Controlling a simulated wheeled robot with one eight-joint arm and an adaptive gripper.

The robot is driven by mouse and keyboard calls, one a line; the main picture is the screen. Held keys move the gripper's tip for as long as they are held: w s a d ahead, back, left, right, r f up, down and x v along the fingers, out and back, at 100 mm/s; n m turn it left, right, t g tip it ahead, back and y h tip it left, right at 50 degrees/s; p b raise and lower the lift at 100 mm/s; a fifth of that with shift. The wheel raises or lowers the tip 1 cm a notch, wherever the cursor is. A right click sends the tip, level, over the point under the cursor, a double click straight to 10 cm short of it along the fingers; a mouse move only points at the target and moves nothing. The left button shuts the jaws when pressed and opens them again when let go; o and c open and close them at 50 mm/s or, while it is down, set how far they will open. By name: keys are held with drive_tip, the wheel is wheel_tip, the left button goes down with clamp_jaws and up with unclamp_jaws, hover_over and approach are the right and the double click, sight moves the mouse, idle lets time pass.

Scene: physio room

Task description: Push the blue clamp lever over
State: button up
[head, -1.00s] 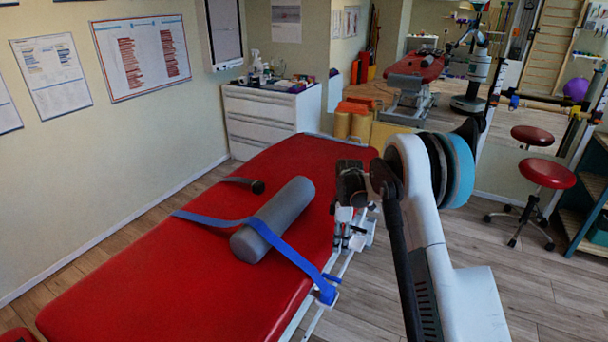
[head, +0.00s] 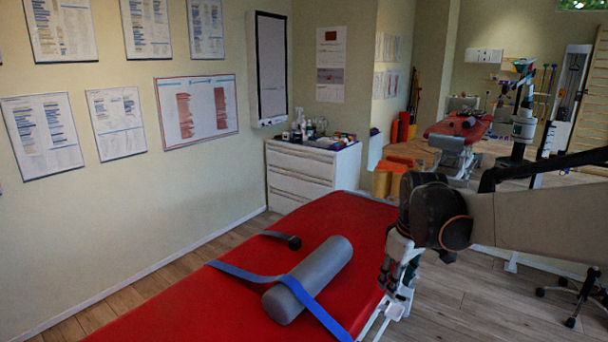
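The blue clamp lever does not show; the lower picture edge cuts off the near end of the blue strap (head: 324,316). The strap lies across a grey foam roller (head: 310,278) on the red treatment table (head: 340,212). My gripper (head: 388,280) hangs fingers-down at the table's right edge, to the right of the roller and apart from it. Its fingers are small and dark against the white frame, so I cannot tell whether they are open or shut. Nothing held is visible.
A dark curved object with a round end (head: 290,241) lies behind the roller. A white drawer cabinet (head: 300,172) with bottles stands past the table's far end. Wooden floor is open on the right, with a wheeled stool base (head: 570,300) at the edge.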

drive_tip(key=s+a+r+m+t, duration=0.1)
drive_tip(key=s+m+t, duration=0.4)
drive_tip(key=s, duration=1.7)
drive_tip(key=shift+s+r+m, duration=0.3)
drive_tip(key=shift+s+m, duration=0.1)
drive_tip(key=shift+m, duration=0.7)
drive_tip(key=w+f+n+g+p, duration=0.3)
drive_tip(key=w+n, duration=0.3)
drive_tip(key=w, duration=1.3)
drive_tip(key=w+f+n+b, duration=0.1)
drive_tip(key=w+f, duration=0.3)
drive_tip(key=f, duration=0.7)
drive_tip(key=w+f+n+g+h+b, duration=0.1)
drive_tip(key=w+f, duration=0.4)
drive_tip(key=f, duration=0.7)
drive_tip(key=w+d+f+n+g+b, duration=0.1)
drive_tip(key=w+f, duration=0.3)
drive_tip(key=f, duration=0.7)
drive_tip(key=shift+w+f+n, duration=0.25)
drive_tip(key=shift+f+n, duration=0.15)
drive_tip(key=shift+n, duration=0.5)
